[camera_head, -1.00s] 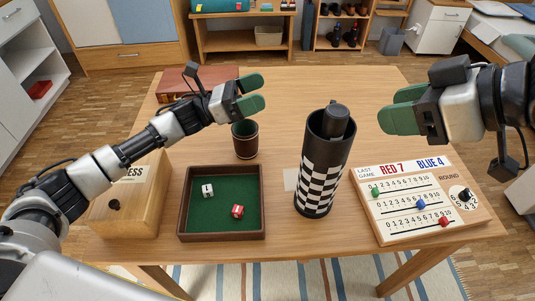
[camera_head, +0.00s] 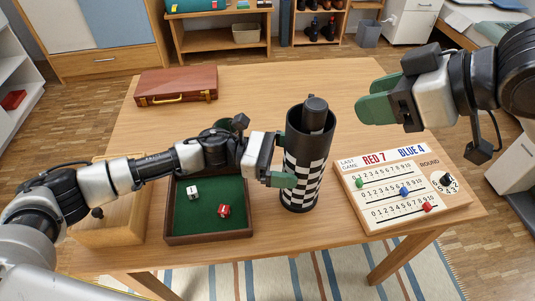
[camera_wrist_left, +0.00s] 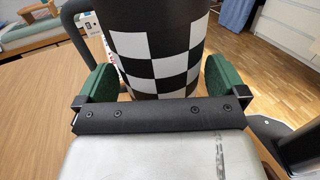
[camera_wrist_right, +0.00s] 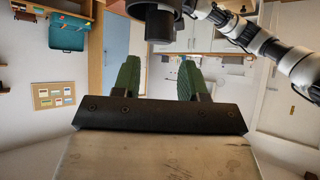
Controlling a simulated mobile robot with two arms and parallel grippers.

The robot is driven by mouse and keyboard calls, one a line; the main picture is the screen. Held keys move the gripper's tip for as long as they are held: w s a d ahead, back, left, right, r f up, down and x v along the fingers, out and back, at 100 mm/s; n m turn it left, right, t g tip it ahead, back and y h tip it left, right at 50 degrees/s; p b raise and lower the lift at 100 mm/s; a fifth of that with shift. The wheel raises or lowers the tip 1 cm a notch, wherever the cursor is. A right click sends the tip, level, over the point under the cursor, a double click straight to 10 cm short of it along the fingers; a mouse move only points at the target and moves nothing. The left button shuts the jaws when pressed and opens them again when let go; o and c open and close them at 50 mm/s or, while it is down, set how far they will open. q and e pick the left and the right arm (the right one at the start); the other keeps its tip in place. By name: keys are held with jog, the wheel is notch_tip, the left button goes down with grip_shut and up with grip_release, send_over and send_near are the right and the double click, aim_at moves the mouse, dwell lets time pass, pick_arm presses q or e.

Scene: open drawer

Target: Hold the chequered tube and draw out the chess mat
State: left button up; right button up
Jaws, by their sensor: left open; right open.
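The chequered tube (camera_head: 302,170) stands upright on the table, black with a black-and-white checked band. The chess mat (camera_head: 315,112) shows as a black roll standing out of the tube's open top. My left gripper (camera_head: 284,160) is open at the tube's left side, level with the checks. In the left wrist view the tube (camera_wrist_left: 160,45) lies between the two green fingers, with no clear grip on it. My right gripper (camera_head: 372,102) is open and empty, right of the tube's top and apart from it. In the right wrist view a dark cylinder shows beyond its fingers.
A green-lined dice tray (camera_head: 208,238) with two dice lies under my left arm. A score board (camera_head: 408,188) lies right of the tube. A wooden box (camera_head: 125,225) stands front left, partly hidden. A brown case (camera_head: 177,86) lies at the back left. The back middle is clear.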

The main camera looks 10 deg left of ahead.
pick_arm(q)
jog(key=shift+d, duration=1.2)
